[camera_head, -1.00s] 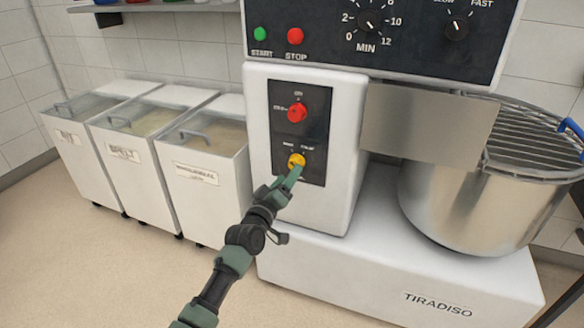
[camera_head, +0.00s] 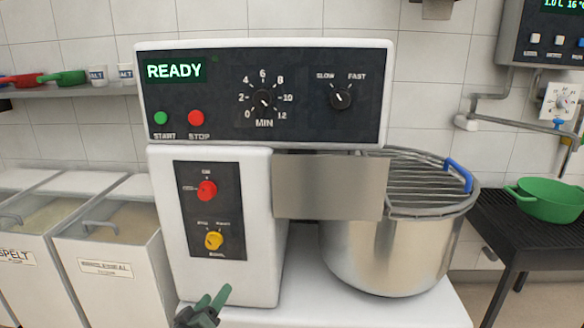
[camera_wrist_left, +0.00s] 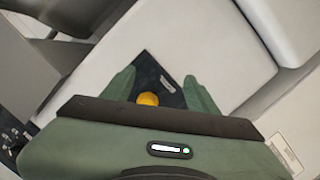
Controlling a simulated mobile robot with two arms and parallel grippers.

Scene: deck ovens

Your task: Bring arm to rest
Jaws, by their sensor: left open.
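My left gripper (camera_head: 212,302) is at the bottom of the head view, in front of the mixer's white column (camera_head: 262,265) and below the yellow knob (camera_head: 213,240). Its two green fingers are apart with nothing between them. In the left wrist view, the fingers (camera_wrist_left: 163,85) frame the yellow knob (camera_wrist_left: 148,99) on its dark panel, with a gap in front of it. The mixer's display (camera_head: 175,70) reads READY. A red knob (camera_head: 206,191) sits above the yellow one. My right gripper is not in view.
The steel mixing bowl (camera_head: 385,260) with its wire guard (camera_head: 420,180) stands right of the column. Flour bins (camera_head: 110,270) stand at the left. A green bowl (camera_head: 548,204) rests on a dark table (camera_head: 505,225) at the right. Small cups and scoops (camera_head: 64,76) sit on a shelf.

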